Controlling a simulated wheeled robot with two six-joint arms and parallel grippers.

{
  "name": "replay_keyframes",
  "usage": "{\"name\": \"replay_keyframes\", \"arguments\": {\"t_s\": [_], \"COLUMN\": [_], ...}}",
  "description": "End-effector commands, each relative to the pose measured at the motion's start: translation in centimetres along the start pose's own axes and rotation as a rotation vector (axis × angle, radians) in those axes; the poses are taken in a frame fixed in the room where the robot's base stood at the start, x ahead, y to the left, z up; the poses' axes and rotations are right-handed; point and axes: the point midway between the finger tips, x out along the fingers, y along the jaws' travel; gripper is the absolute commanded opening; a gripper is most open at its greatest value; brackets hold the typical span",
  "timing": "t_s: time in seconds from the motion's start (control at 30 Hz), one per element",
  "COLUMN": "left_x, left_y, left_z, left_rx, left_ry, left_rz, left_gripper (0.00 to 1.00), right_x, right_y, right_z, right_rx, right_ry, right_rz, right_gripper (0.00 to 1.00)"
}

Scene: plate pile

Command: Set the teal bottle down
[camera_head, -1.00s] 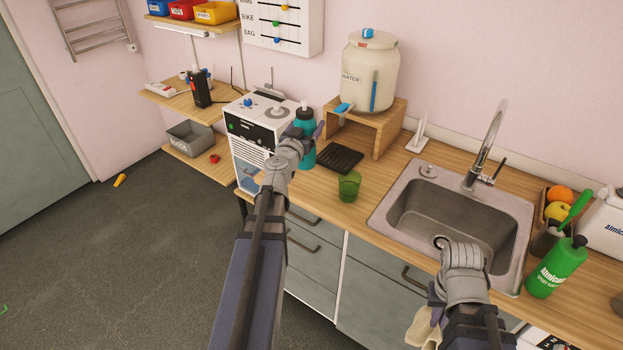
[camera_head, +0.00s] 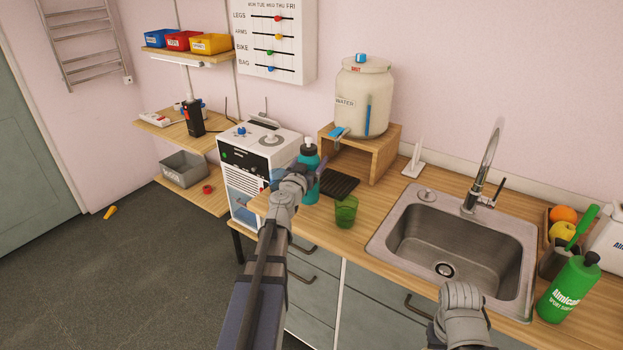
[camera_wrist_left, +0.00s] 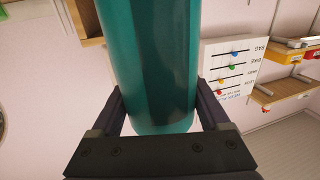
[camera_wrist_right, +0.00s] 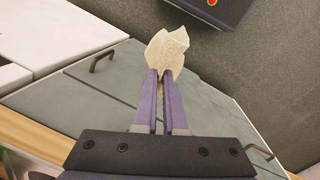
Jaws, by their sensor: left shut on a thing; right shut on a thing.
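The teal bottle (camera_head: 308,185) is upright above or on the wooden counter, behind my left wrist. In the left wrist view the bottle (camera_wrist_left: 155,60) fills the space between the two fingers. My right gripper (camera_wrist_right: 161,82) is shut on a crumpled beige cloth (camera_wrist_right: 168,48), in front of the grey cabinet fronts. In the head view its fingers and the cloth are out of sight below my wrist.
A green cup (camera_head: 346,211) and a dark ridged mat (camera_head: 340,186) stand just right of the bottle. A white machine (camera_head: 258,150) is at its left. A water jar (camera_head: 363,98) on a wooden stand (camera_head: 384,157) is behind. The sink (camera_head: 398,218) lies further right.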

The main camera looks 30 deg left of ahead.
Motion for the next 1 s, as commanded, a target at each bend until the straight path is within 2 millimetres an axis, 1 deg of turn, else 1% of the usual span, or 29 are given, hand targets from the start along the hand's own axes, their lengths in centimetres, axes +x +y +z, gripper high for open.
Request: {"name": "replay_keyframes", "arguments": {"t_s": [0.07,0.17,0.4,0.7,0.87,0.9,1.0], "left_x": [0.0,0.0,0.0,0.0,0.0,0.0,0.0], "left_y": [0.0,0.0,0.0,0.0,0.0,0.0,0.0], "left_z": [0.1,0.8,3.7,3.6,4.1,3.9,3.9], "left_rx": [0.000,0.000,0.000,0.000,0.000,0.000,0.000], "left_ry": [0.000,0.000,0.000,0.000,0.000,0.000,0.000], "left_rz": [0.000,0.000,0.000,0.000,0.000,0.000,0.000], "left_gripper": [0.13,0.13,0.13,0.13,0.13,0.84,0.95], "right_x": [0.1,0.8,3.7,3.5,4.1,3.9,3.9], "right_y": [0.0,-0.1,-0.3,-0.3,-0.4,-0.4,-0.4], "right_z": [0.0,-0.1,-0.2,-0.2,-0.2,-0.2,-0.2], "right_rx": [0.000,0.000,0.000,0.000,0.000,0.000,0.000], "right_ry": [0.000,0.000,0.000,0.000,0.000,0.000,0.000], "right_rz": [0.000,0.000,0.000,0.000,0.000,0.000,0.000], "right_gripper": [0.00,0.00,0.00,0.00,0.00,0.00,0.00]}}
